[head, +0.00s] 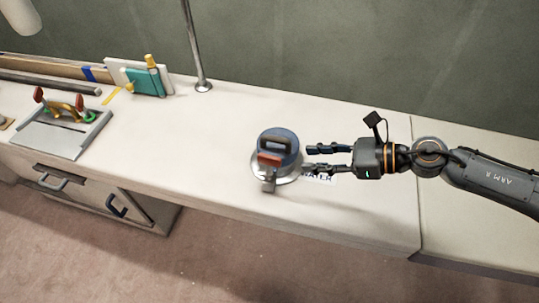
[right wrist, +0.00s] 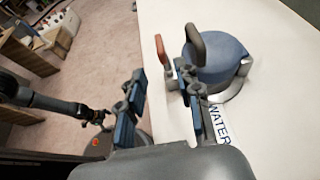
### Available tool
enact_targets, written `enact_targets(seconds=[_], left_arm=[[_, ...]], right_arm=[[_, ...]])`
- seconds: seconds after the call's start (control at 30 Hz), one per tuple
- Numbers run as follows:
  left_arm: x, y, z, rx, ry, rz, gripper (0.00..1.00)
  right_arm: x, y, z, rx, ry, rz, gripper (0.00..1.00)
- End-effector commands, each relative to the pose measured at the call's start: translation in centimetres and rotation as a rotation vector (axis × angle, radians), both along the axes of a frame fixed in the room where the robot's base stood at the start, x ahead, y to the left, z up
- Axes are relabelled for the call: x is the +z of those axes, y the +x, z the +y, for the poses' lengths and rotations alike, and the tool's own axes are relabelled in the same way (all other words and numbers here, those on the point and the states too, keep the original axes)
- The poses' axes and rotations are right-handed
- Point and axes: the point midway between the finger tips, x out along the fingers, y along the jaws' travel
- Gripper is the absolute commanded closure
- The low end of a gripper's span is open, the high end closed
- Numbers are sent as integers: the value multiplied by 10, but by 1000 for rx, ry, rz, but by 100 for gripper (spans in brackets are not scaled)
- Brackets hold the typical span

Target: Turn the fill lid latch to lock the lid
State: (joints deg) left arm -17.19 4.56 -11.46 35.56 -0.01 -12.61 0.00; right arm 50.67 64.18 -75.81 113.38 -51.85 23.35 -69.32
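The fill lid (head: 288,137) is a round blue-grey cap with a dark upright handle (head: 278,142), seated on a metal ring on the white counter. The red latch (head: 270,160) is on its near side. In the right wrist view the lid (right wrist: 222,62) is upper right, with the red latch (right wrist: 162,48) left of the dark handle (right wrist: 197,42). My right gripper (head: 306,159) is open, just right of the lid in the head view. Its fingers (right wrist: 155,85) are apart with nothing between them; contact with the lid cannot be told.
A WATER label (right wrist: 220,125) lies beside the lid. A metal pole (head: 197,50) rises from the counter behind. A grey tray (head: 62,138) with red-handled parts and a teal block (head: 146,82) stand left. The counter right of the lid is mostly clear.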

Motion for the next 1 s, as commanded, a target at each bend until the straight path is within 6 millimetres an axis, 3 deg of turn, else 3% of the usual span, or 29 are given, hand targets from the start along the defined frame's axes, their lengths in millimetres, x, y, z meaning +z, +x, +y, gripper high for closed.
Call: enact_targets(seconds=[0.3,0.5,0.7,1.0], left_arm=[[20,0,0,0,0,0,0],[24,0,0,0,0,0,0],[25,0,0,0,0,0,0],[25,0,0,0,0,1,0]], right_arm=[[-22,19,63,2,5,0,66],[-36,28,90,1,5,2,66],[-42,32,102,-1,6,1,66],[-43,33,103,-2,6,2,68]])
